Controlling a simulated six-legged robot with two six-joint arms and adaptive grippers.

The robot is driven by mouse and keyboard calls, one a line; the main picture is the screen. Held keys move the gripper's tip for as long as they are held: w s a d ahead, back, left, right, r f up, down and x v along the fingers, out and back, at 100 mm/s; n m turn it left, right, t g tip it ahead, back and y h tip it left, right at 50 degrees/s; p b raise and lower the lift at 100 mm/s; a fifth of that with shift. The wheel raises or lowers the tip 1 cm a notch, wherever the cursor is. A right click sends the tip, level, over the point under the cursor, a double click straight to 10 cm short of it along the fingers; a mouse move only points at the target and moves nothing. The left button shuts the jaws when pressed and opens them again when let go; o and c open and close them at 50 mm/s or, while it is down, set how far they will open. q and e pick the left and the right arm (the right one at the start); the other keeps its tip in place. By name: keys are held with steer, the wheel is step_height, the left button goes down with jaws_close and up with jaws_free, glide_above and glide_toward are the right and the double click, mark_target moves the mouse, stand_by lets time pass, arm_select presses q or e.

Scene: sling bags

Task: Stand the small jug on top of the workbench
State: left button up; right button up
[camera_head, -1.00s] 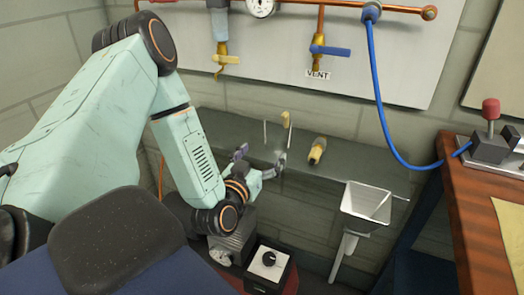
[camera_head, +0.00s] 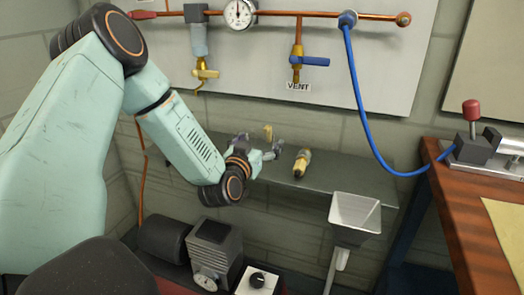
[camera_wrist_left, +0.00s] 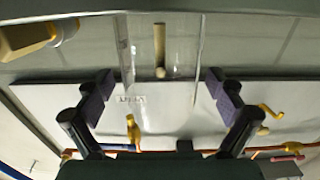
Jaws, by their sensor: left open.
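The small jug looks clear, with a tan handle (camera_head: 268,131), and stands on the grey wall shelf (camera_head: 345,178). In the left wrist view the handle (camera_wrist_left: 160,45) shows between my fingers, with faint clear walls on both sides of it. My left gripper (camera_head: 267,151) is at the jug; its open fingers (camera_wrist_left: 162,88) are spread to either side of the clear body. I cannot tell whether they touch it. The workbench (camera_head: 458,218) has a reddish wooden top and stands at the right. My right gripper is not in view.
A yellow-and-dark cylinder (camera_head: 302,162) lies on the shelf to the right of the jug. A metal hopper (camera_head: 355,212) is at the shelf's right end. A blue hose (camera_head: 366,110) hangs down to a red-knobbed fixture (camera_head: 472,140) on the bench. A yellow sheet (camera_head: 505,225) lies there too.

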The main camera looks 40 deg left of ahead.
arm_select(q)
steer(key=shift+c, duration=0.2)
steer(key=c, duration=1.4)
